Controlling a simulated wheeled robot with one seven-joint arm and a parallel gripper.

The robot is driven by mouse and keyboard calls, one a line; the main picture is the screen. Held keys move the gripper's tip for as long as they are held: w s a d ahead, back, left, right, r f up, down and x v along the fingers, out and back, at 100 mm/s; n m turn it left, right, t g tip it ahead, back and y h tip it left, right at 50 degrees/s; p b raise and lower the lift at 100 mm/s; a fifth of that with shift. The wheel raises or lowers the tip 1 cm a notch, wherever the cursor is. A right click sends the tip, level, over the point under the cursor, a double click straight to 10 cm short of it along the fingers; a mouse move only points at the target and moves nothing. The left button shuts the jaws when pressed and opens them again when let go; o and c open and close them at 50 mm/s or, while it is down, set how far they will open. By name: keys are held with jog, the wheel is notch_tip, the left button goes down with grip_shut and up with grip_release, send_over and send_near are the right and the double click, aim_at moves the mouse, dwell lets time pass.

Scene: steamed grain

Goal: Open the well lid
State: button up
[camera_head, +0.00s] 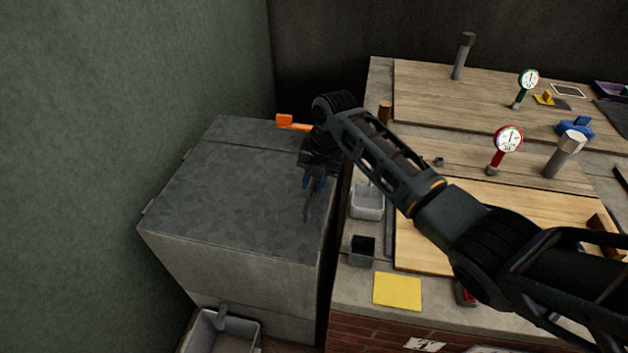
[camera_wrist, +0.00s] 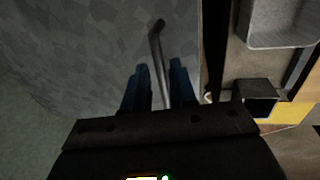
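The well lid (camera_head: 240,190) is a grey, mottled flat top on a pale box at the left in the head view. It lies flat and looks closed. A thin dark bar handle (camera_head: 307,208) stands near its right edge; it also shows in the wrist view (camera_wrist: 158,50). My gripper (camera_head: 315,180) is over the lid's right side, with its blue fingers pointing down. In the wrist view my gripper (camera_wrist: 155,75) has its two fingers apart, one on each side of the bar, with narrow gaps visible. The lower end of the bar is hidden by the gripper body.
An orange lever (camera_head: 291,123) is at the lid's back edge. Right of the box, across a narrow gap, a counter holds a grey bin (camera_head: 367,203), a dark cup (camera_head: 361,251), a yellow sheet (camera_head: 398,291) and gauges. A green wall (camera_head: 120,100) is at the left.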

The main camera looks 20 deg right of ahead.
grip_shut()
dwell(0.3)
